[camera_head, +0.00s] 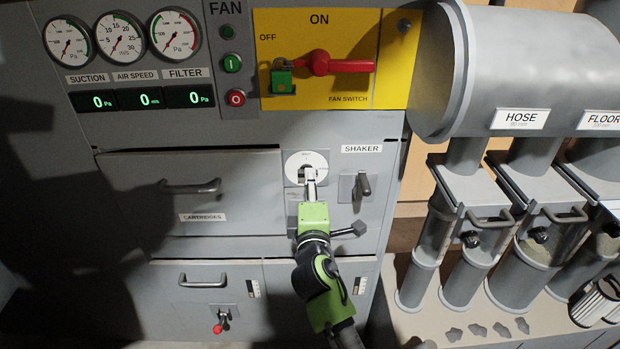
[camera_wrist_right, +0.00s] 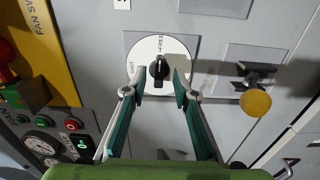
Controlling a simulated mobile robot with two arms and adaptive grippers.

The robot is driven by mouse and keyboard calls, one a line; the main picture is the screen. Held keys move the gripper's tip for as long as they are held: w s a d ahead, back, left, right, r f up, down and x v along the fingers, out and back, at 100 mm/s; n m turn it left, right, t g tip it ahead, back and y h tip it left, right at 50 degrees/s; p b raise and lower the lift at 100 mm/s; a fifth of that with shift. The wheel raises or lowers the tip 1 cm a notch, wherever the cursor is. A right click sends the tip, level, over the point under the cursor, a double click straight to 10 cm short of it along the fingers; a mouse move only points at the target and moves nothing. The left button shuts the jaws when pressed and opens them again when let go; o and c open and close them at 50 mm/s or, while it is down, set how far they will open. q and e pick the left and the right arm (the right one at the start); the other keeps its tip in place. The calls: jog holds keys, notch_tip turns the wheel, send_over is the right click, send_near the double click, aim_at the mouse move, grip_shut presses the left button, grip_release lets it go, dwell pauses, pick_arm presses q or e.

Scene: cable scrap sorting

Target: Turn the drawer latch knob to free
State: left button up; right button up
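The drawer latch knob (camera_wrist_right: 158,70) is a black bar knob on a white round dial (camera_wrist_right: 145,52) marked FREE and SHUT in the right wrist view. The knob's long axis runs roughly up and down there, its upper end toward the FREE mark. My right gripper (camera_wrist_right: 157,88) is open, one finger on each side of the knob, with gaps visible. In the head view my right gripper (camera_head: 310,177) is in front of the dial (camera_head: 304,158) and hides much of it. My left gripper is not in view.
A handle labelled SHAKER (camera_head: 363,185) is close to the right of the dial. The yellow fan switch panel (camera_head: 390,60) with its red lever is above. The cartridges drawer (camera_head: 130,205) is at left, and a lower drawer handle (camera_head: 203,281) is below it. Hose pipes stand at right.

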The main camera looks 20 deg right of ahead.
jog(key=v, duration=0.4)
jog(key=shift+s, duration=0.2)
